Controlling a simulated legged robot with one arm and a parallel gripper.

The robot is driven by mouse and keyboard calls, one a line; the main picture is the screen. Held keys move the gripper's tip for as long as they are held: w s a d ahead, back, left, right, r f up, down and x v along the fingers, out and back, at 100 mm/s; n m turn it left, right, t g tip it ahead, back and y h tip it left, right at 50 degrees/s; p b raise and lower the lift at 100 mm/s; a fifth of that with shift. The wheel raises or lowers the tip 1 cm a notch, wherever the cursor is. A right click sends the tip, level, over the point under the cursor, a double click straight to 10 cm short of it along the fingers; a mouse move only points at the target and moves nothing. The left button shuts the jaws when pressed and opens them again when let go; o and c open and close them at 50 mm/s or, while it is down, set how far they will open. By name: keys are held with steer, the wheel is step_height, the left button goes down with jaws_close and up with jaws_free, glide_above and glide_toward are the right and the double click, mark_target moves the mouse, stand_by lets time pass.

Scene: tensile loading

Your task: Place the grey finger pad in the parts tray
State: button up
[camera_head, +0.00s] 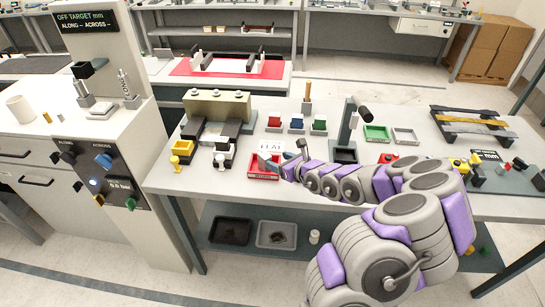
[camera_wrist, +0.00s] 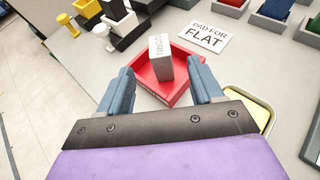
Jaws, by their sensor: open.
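In the wrist view a small pale grey block (camera_wrist: 160,58) with lettering on its top, which looks like the grey finger pad, stands inside a red tray (camera_wrist: 181,98). The red tray also shows in the head view (camera_head: 263,174), at the front of the bench. My gripper (camera_wrist: 160,68) is open, one blue-grey finger on each side of the tray's near part, with the block beyond and between the fingertips. In the head view my gripper (camera_head: 284,168) is at the tray's right side. Whether the fingers touch the tray I cannot tell. Nothing is held.
A "PAD FOR FLAT" card (camera_wrist: 207,36) lies behind the tray. Yellow (camera_head: 181,150) and white clamp parts (camera_head: 222,157) stand left. Several coloured blocks stand behind. Green (camera_head: 377,133) and grey trays (camera_head: 405,136) lie right.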

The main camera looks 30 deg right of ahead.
steer(key=s+a+r+n+g+y, duration=0.15)
steer(key=a+r+n+y, duration=0.55)
steer(key=a+r+n, duration=0.85)
steer(key=s+a+r+n+g+y, duration=0.1)
steer(key=s+a+r+n+g, duration=0.2)
steer(key=s+a, duration=0.45)
steer(key=s+a+r+n+g+y, duration=0.1)
steer(key=s+a+n+g+y, duration=0.3)
steer(key=a, duration=0.6)
steer(key=s+a+f+n+g+h, duration=0.1)
steer(key=s+f+n+g+h, duration=0.2)
steer(key=s, duration=0.5)
steer(key=s+a+f+n+g+h, duration=0.1)
steer(key=s+n+g+h, duration=0.15)
steer(key=s+n, duration=0.4)
steer(key=s+d+f+n+g+h, duration=0.1)
steer(key=s+d+f+h, duration=0.1)
steer(key=s+d+h, duration=0.7)
steer(key=s+d, duration=0.4)
steer(key=d, duration=0.1)
steer(key=shift+s+n, duration=0.4)
